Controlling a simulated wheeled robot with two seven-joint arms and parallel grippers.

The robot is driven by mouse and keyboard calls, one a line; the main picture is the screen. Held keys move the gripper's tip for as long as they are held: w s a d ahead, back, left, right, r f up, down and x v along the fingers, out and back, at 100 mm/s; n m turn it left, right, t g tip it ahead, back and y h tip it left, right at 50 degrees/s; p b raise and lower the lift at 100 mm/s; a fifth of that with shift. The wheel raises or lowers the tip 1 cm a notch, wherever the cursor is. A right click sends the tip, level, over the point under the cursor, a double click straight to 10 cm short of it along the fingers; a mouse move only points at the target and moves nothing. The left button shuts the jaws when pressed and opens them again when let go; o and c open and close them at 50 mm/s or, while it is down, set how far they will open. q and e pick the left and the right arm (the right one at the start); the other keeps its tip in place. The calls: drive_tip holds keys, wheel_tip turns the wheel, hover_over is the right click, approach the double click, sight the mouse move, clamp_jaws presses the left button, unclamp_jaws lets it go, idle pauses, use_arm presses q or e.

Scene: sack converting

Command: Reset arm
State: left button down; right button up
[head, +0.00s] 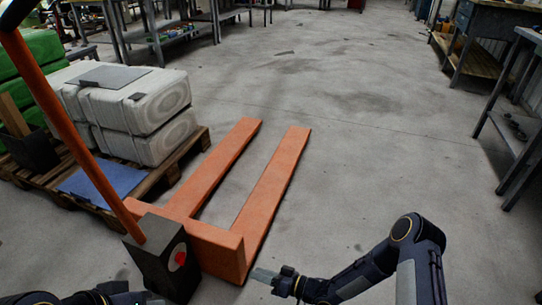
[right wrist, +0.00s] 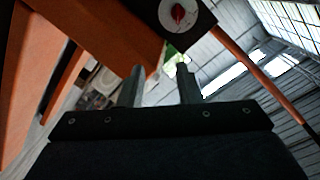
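My right arm reaches in from the lower right of the head view, with its right gripper (head: 264,276) just to the right of the pallet jack's base. The right wrist view shows its two fingers (right wrist: 159,78) apart with nothing between them. My left gripper (head: 140,298) shows only in part at the bottom left edge of the head view, so its fingers cannot be made out. The orange pallet jack (head: 270,190) stands on the floor, its forks pointing away. Its dark housing with a red button also shows in the right wrist view (right wrist: 200,18).
A wooden pallet (head: 165,180) at left carries white wrapped sacks (head: 120,105), green sacks (head: 40,50) and a blue sheet (head: 105,180). The jack's orange handle (head: 65,120) rises at left. Workbenches (head: 490,30) line the right. The middle floor is clear.

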drive_tip(key=w+d+r+t+h, duration=0.2)
drive_tip(key=w+d+r+h, duration=0.55)
drive_tip(key=d+r, duration=0.4)
drive_tip(key=s+d+r+m+h+p, duration=0.15)
drive_tip(key=d+r+h, duration=0.25)
drive_tip(key=d+r, duration=0.6)
drive_tip(key=s+d+r+m+g+h, duration=0.1)
drive_tip(key=s+d+r+m, duration=0.2)
drive_tip(key=s, duration=0.4)
drive_tip(key=s+d+r+m+h, duration=0.1)
drive_tip(key=s+d+r+h, duration=0.15)
drive_tip(key=s+r, duration=0.35)
drive_tip(key=s+a+r+m+g+y, duration=0.1)
drive_tip(key=s+a+r+g+y, duration=0.15)
drive_tip(key=s, duration=1.25)
wheel_tip(320, 180, up, 38)
drive_tip(key=a+p, duration=0.1)
drive_tip(key=p, duration=3.7)
drive_tip(key=shift+s+y+p, duration=0.35)
drive_tip(key=shift+s+y, duration=0.05)
drive_tip(key=shift+y, duration=0.05)
drive_tip(key=shift+f+t, duration=0.15)
drive_tip(key=shift+t, duration=0.1)
